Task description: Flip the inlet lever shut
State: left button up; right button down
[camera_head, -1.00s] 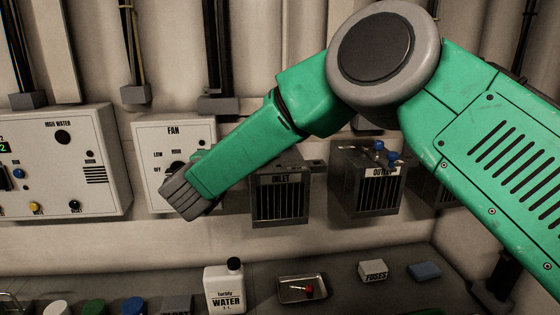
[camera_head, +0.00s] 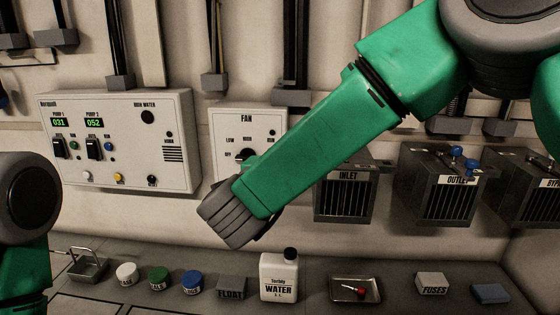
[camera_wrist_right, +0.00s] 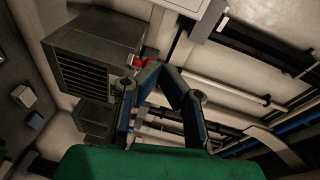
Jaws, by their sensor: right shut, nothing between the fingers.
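The inlet box (camera_head: 345,200) is a grey slatted box on the wall, labelled INLET, in the head view. My right forearm crosses in front of its upper left, and no lever shows on it there. In the right wrist view a slatted box (camera_wrist_right: 95,50) has a small red part (camera_wrist_right: 143,62) at its side, likely the inlet lever. My right gripper (camera_wrist_right: 160,69) is shut and empty, its tips close beside the red part; I cannot tell if they touch. Its grey housing (camera_head: 235,218) shows in the head view below the fan panel. My left arm shows at the left edge, its gripper out of view.
The outlet box (camera_head: 437,190) with a blue valve (camera_head: 457,158) hangs right of the inlet box. The fan panel (camera_head: 248,125) and pump panel (camera_head: 120,135) are on the left. A water bottle (camera_head: 279,277), a tray (camera_head: 355,291) and several caps stand on the shelf below.

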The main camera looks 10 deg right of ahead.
jog(key=w+d+r+n+t+y+p, duration=0.2)
jog(key=d+r+n+y, duration=0.15)
jog(key=d, duration=0.85)
jog(key=s+d+f+n+g+y+p, duration=0.1)
jog(key=s+d+f+n+y+p, duration=0.1)
jog(key=s+y, duration=0.6)
jog(key=d+f+n, duration=0.1)
jog(key=d+n, duration=0.1)
jog(key=d, duration=0.1)
jog(key=shift+d+p, duration=0.3)
jog(key=shift+p, duration=0.05)
jog(key=a+p+x, duration=0.2)
jog(key=p+x, duration=0.1)
jog(key=x, duration=1)
jog(key=shift+s+a+f, duration=0.25)
jog(key=shift+s+a, duration=0.1)
jog(key=shift+s, duration=0.05)
